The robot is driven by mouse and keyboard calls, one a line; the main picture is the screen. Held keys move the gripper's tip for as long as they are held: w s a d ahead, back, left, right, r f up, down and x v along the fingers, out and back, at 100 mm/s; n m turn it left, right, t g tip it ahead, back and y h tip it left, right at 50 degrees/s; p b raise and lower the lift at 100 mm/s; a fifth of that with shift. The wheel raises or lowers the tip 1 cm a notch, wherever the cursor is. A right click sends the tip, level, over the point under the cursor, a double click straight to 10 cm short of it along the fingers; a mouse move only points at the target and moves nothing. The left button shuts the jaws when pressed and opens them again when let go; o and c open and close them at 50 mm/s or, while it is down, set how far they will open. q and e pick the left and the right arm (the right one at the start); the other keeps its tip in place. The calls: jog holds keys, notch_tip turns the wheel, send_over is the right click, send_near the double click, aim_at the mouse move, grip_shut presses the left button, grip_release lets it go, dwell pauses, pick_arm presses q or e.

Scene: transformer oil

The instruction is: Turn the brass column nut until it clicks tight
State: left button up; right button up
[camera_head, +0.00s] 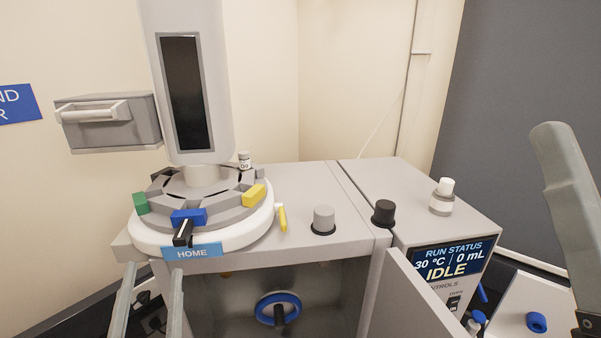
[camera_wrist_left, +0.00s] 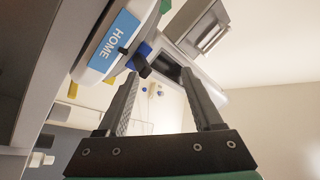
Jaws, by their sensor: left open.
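I cannot make out the brass column nut for certain. In the head view a tiny brownish-gold part (camera_head: 226,273) shows under the top edge of the open compartment, too small to identify. A blue ring with a dark handle (camera_head: 278,308) sits inside that compartment. My left gripper (camera_head: 154,268) is open and empty at the lower left, just in front of the HOME label (camera_head: 193,252). In the left wrist view its two fingers (camera_wrist_left: 160,73) are spread with nothing between them. The label (camera_wrist_left: 114,40) is beyond and to the left of them.
A round carousel (camera_head: 262,214) with coloured blocks stands on the grey cabinet top, below a white tower (camera_head: 220,80). Grey (camera_head: 324,218) and black (camera_head: 383,212) knobs and a small bottle (camera_head: 442,197) stand to the right. A door panel (camera_head: 408,300) is open beside the compartment.

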pick_arm(q)
jog(key=s+a+r+n+t, duration=0.2)
jog(key=s+r+n+t, duration=0.15)
jog(key=r, duration=0.95)
jog(key=s+d+r+t+h, duration=0.1)
jog(key=s+d+r+h, duration=0.1)
jog(key=s+r+h, duration=0.25)
jog(key=s+d+r+t+h, duration=0.2)
jog(key=s+d+r+h, duration=0.15)
jog(key=r, duration=0.25)
notch_tip(320, 180, up, 12)
jog(key=n+p, duration=0.1)
jog(key=p, duration=1.2)
jog(key=shift+a+r, duration=0.15)
jog(key=shift+a, duration=0.25)
jog(key=shift+g, duration=0.25)
notch_tip(320, 180, down, 26)
jog(key=b, duration=2.5)
jog(key=shift+r+b, duration=0.25)
jog(key=shift+b, duration=0.1)
